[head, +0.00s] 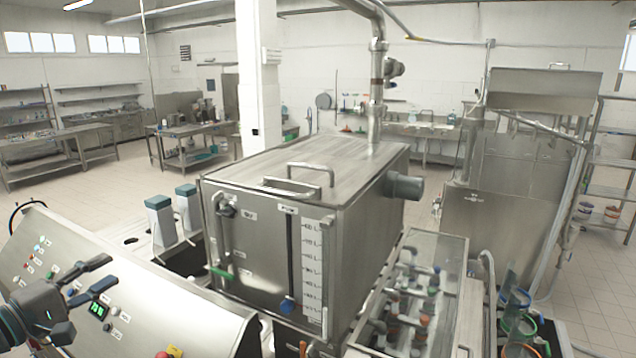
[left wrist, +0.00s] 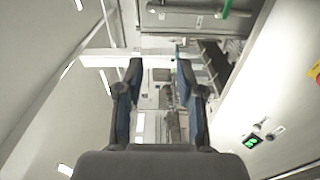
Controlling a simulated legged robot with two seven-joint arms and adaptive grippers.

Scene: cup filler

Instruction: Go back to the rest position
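My left gripper (head: 108,271) is at the lower left of the head view, in front of the sloped control panel (head: 190,310). Its two dark fingers are apart with nothing between them. In the left wrist view the open fingers (left wrist: 160,72) have blue inner pads and a clear gap. My right gripper is not in view.
The control panel carries buttons and a green display (head: 97,310). A large steel tank (head: 262,250) with a scale and valves stands in the middle. A clear-covered box (head: 440,250) with fittings is right of it. Steel tables (head: 60,140) stand far back; the floor between is open.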

